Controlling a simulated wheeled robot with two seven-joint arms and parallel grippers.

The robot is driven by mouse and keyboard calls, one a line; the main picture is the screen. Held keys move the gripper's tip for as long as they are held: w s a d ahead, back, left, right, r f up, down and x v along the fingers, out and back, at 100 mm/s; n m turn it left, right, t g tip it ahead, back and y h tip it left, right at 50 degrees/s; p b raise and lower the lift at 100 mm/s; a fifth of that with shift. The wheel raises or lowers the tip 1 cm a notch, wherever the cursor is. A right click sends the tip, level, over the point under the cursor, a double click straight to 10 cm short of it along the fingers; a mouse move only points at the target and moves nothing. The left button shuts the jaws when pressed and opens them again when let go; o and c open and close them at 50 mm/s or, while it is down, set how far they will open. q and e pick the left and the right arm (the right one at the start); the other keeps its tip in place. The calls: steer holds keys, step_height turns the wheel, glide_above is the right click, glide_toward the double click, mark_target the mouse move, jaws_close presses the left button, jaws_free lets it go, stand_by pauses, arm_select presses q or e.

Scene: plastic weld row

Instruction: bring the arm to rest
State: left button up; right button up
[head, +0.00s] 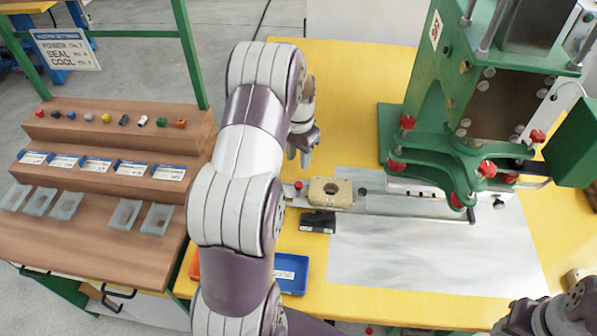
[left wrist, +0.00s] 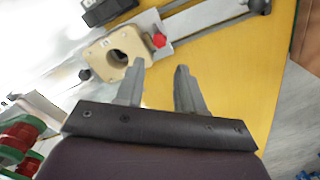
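My left arm comes in from the left-centre of the head view, and its gripper (head: 303,145) hangs above the yellow table, behind and left of a tan block with a round hole (head: 330,192). In the left wrist view the two grey fingers (left wrist: 160,88) stand apart with nothing between them. The tan block (left wrist: 103,58) shows there beyond the fingertips, next to a red knob (left wrist: 159,40), and it sits on a metal slide. Part of my right arm shows at the bottom right of the head view; its gripper fingers are out of sight.
A green welding machine (head: 450,110) with red knobs stands over the slide at the right. A black block (head: 318,222) and a blue bin (head: 291,273) lie in front. A brown stepped rack (head: 120,140) with small coloured parts stands left. Yellow table behind my gripper is clear.

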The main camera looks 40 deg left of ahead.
arm_select(q)
steer(key=shift+r, duration=1.4)
